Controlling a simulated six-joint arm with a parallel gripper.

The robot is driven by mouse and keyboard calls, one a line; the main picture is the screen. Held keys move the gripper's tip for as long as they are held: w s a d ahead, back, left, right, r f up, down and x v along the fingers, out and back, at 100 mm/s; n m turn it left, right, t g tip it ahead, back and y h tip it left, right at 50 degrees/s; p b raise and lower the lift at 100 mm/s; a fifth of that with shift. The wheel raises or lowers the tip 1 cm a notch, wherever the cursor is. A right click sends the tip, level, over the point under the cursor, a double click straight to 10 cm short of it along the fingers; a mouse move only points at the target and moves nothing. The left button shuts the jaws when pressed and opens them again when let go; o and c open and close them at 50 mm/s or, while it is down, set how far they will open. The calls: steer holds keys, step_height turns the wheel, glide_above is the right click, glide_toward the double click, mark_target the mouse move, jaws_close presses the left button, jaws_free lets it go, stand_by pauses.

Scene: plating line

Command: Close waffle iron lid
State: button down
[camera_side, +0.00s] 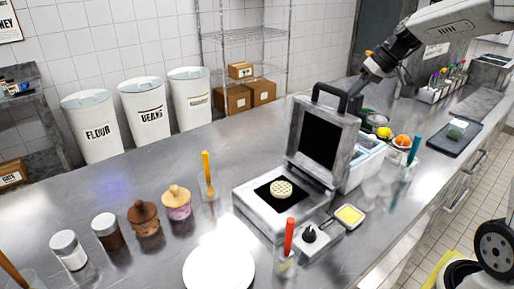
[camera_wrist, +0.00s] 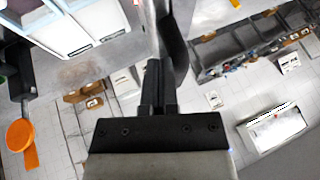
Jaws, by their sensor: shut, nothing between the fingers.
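The waffle iron (camera_side: 250,203) stands on the steel counter with its lid (camera_side: 320,138) raised, close to upright. A round pale waffle (camera_side: 281,189) lies on the dark lower plate. A black handle (camera_side: 330,90) stands on the lid's top edge. My gripper (camera_side: 354,92) is shut and empty, pointing down by the top right of the lid, close to the handle. I cannot tell whether it touches. In the wrist view my shut fingers (camera_wrist: 157,86) show beside a dark curved bar, which looks like the handle.
A container with a red-handled tool (camera_side: 288,240) and a small butter dish (camera_side: 349,215) stand in front of the iron. White tubs (camera_side: 362,165) and fruit (camera_side: 402,140) sit to its right. A white plate (camera_side: 219,268) and several jars are at left.

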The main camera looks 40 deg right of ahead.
steer(key=a+f+n+h, duration=0.25)
steer(key=a+h, duration=0.55)
steer(key=a, duration=1.3)
steer(key=a+f+n+h, duration=0.1)
steer(key=a+f+h, duration=0.3)
steer(key=f, duration=0.6)
steer(key=a+f+n+t+h, duration=0.1)
steer(key=a+f+h, duration=0.3)
steer(key=a+f, duration=0.5)
steer(key=shift+f, duration=0.5)
steer(key=shift+s+f, duration=0.1)
